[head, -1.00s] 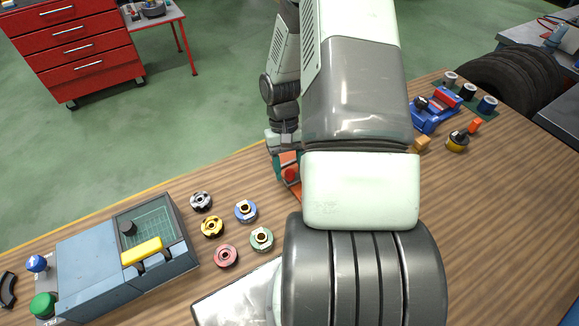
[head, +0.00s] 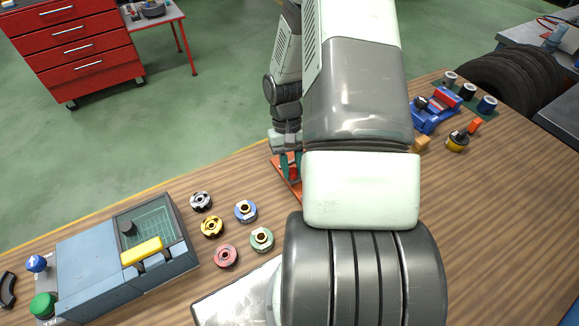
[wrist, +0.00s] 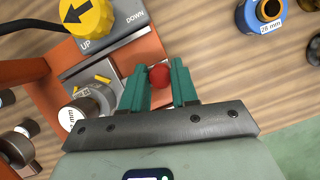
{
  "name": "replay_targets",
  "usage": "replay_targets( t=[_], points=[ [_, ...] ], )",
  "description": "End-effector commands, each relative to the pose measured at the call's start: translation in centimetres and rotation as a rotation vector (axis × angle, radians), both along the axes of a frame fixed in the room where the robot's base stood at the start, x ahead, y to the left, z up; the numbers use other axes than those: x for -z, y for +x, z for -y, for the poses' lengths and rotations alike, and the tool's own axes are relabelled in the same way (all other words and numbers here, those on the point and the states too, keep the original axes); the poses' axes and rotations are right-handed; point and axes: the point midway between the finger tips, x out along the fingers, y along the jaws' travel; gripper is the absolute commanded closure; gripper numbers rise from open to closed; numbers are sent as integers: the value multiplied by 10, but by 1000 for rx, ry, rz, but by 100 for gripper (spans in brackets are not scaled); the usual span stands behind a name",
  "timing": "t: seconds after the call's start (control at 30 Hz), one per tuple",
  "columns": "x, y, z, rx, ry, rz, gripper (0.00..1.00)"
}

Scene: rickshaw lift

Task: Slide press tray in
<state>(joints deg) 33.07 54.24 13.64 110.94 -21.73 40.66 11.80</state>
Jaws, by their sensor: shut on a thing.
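The orange press (wrist: 140,50) fills the upper left of the wrist view, under a grey plate marked UP and DOWN with a yellow arrow knob. Its grey tray (wrist: 97,88) has yellow marks and carries a round metal piece with a mm label. A red ball knob (wrist: 159,76) stands beside the tray. My gripper (wrist: 161,69) is shut on this red knob, with one teal finger on each side. In the head view my gripper (head: 290,165) is small beside the orange press base (head: 283,170), and my arm hides much of the press.
Several coloured bushings (head: 212,227) lie on the wooden bench left of my arm. A blue-grey box (head: 95,270) with a yellow bar stands at the lower left. A blue vise-like tool (head: 436,112) stands right.

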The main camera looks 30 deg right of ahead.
Motion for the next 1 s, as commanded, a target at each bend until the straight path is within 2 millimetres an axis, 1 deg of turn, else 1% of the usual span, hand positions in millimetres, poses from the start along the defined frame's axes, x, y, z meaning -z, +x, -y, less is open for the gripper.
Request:
replay_targets(
  t=[0.03, 0.1, 0.2, 0.3, 0.5, 0.53, 0.6, 0.7, 1.0],
  points=[
    [0, 1, 11, 6, -5, 3, 100],
    [0, 1, 24, 6, -5, 3, 100],
    [0, 1, 35, 4, -4, 4, 100],
    [0, 1, 39, 1, -3, 4, 100],
    [0, 1, 38, 1, -3, 4, 100],
    [0, 1, 38, 1, -3, 4, 70],
    [0, 1, 38, 1, -3, 3, 59],
    [0, 1, 38, 1, -3, 3, 46],
    [-2, 1, 38, 1, -3, 3, 46]
  ],
)
